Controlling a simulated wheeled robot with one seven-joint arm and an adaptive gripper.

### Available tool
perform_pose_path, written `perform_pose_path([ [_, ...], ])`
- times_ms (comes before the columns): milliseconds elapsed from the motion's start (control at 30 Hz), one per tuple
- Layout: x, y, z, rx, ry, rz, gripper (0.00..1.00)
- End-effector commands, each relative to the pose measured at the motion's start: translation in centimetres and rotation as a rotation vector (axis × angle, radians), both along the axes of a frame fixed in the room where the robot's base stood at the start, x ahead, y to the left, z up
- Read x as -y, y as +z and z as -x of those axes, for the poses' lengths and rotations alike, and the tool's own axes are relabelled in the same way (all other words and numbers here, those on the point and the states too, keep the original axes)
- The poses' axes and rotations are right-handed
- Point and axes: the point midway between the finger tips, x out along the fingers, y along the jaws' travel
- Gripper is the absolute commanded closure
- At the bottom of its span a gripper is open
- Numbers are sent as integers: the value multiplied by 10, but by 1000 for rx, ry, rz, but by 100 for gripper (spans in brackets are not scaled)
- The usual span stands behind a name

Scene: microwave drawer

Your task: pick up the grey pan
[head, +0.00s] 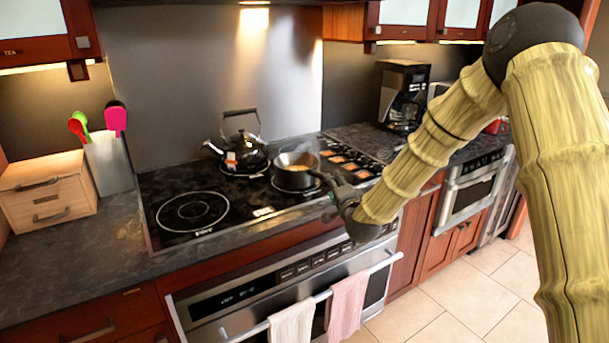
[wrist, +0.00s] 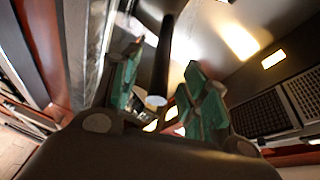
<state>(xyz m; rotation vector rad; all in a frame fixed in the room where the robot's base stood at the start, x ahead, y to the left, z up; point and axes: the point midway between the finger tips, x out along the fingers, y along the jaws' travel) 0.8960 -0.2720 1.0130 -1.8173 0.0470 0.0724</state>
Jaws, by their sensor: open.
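The grey pan (head: 294,178) sits on a cooktop burner in the head view, with yellowish food inside and faint steam above it. Its dark handle points right and toward my gripper (head: 333,188), which is just off the pan's right side. In the wrist view, the open teal fingers of my gripper (wrist: 165,88) stand on either side of a dark bar that looks like the pan's handle (wrist: 162,55). The bar's pale round end lies between the fingers. I cannot tell whether either finger touches it.
A black kettle (head: 245,152) stands behind and left of the pan on the black cooktop (head: 235,205). A coffee maker (head: 401,95) stands at the back right. Towels (head: 348,302) hang on the oven handle. The left burner (head: 192,211) is clear.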

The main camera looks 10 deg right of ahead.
Motion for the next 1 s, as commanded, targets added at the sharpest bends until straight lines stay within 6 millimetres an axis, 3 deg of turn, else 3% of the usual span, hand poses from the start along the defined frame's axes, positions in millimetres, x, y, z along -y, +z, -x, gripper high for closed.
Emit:
perform_pose_path([
  [333,0,0,-42,0,0,2,55],
  [667,0,-2,-49,0,0,1,55],
  [767,0,-2,-49,0,0,1,68],
  [933,0,-2,-49,0,0,1,99],
  [1000,0,-2,-49,0,0,1,100],
])
